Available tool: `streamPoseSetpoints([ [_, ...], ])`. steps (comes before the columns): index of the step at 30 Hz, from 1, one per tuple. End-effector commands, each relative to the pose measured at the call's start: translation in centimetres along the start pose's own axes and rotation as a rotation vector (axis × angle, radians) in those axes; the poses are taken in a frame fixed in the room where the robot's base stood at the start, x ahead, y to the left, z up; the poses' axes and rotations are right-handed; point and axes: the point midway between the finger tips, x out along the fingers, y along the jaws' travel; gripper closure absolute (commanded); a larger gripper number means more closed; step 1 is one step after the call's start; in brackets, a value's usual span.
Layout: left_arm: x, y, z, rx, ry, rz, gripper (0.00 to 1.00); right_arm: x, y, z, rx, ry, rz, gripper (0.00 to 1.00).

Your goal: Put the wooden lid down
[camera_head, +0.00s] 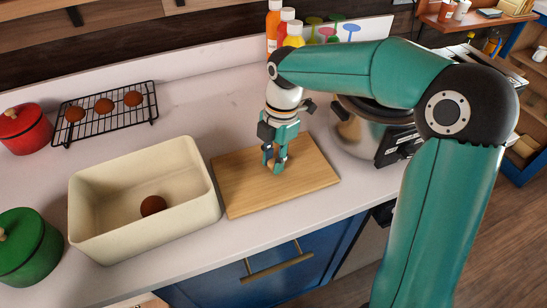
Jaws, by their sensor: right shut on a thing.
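The wooden lid (240,192) is a flat, light-brown rectangular board. It lies level at or just above the white counter, right of the cream bin; I cannot tell whether it touches the counter. My right gripper (274,164) points down at the lid's middle and is shut on the lid's small knob, which its fingers mostly hide. The cream bin (190,215) stands open, with one brown round bun (152,206) inside. My left gripper is not in view.
A black wire rack (92,132) holds several brown buns at the back left. A red pot (24,130) and a green pot (25,245) stand at the left. A steel cooker (355,135) is right of the lid. Bottles (273,28) stand behind. The counter's front edge is close.

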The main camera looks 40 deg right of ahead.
Motion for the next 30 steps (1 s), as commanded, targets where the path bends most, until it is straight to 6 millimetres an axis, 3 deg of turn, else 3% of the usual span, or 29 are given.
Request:
streamPoseSetpoints([
  [1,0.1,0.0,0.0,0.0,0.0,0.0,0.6,0.1,0.0,0.0,0.0,0.0,0.001,1.0],
  [2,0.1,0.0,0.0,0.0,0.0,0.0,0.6,0.1,0.0,0.0,0.0,0.0,0.0,0.71],
  [6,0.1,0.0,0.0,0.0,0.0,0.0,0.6,0.0,0.0,0.0,0.0,0.0,0.0,0.5],
  [16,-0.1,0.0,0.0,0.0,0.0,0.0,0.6,-0.2,0.0,0.0,0.0,0.0,0.001,0.5],
  [20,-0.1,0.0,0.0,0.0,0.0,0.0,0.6,-1.1,0.1,0.0,0.0,-0.001,0.004,0.5],
  [30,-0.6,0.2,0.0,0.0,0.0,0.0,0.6,-7.5,0.2,-0.1,-0.001,0.0,0.006,0.5],
])
